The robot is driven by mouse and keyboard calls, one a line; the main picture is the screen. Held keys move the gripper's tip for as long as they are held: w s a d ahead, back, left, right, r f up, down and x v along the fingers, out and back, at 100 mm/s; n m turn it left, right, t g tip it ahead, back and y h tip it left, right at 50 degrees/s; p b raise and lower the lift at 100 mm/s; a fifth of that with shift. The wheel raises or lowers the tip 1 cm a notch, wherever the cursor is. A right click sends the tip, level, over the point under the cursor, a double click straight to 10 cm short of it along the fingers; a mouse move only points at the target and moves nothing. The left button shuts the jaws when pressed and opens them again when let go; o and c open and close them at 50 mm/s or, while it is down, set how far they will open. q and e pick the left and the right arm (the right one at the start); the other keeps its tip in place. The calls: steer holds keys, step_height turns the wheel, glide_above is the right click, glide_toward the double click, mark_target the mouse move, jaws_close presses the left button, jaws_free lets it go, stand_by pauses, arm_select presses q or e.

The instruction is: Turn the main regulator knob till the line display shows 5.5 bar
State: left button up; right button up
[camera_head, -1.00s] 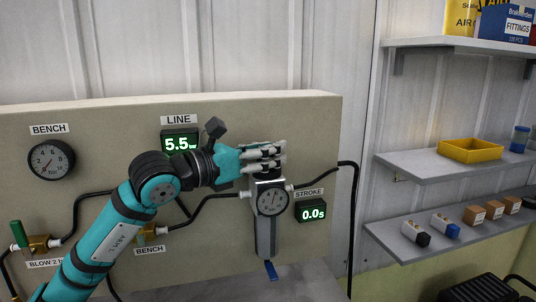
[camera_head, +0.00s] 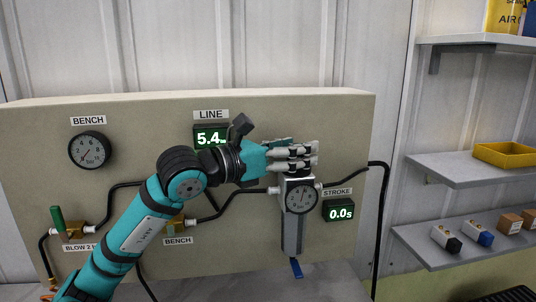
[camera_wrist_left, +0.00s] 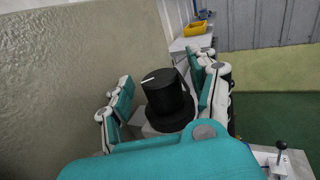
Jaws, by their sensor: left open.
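The line display (camera_head: 211,137) on the panel reads 5.4 in green digits. The main regulator (camera_head: 293,232) has a round gauge (camera_head: 300,197) on its front. In the left wrist view the black regulator knob (camera_wrist_left: 166,92) with a white mark stands between the spread fingers of my left gripper (camera_wrist_left: 165,95). The fingers are open around it, with gaps visible on both sides. My right gripper is in neither view.
The panel also carries a bench gauge (camera_head: 89,150), a green-handled valve (camera_head: 57,220) and a stroke display (camera_head: 340,211) reading 0.0s. Black hoses run along the panel. Shelves (camera_head: 470,165) with a yellow tray (camera_head: 505,154) and small parts stand at the right.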

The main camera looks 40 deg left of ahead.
arm_select(q)
steer(key=v, duration=1.1)
steer(key=shift+s, duration=0.15)
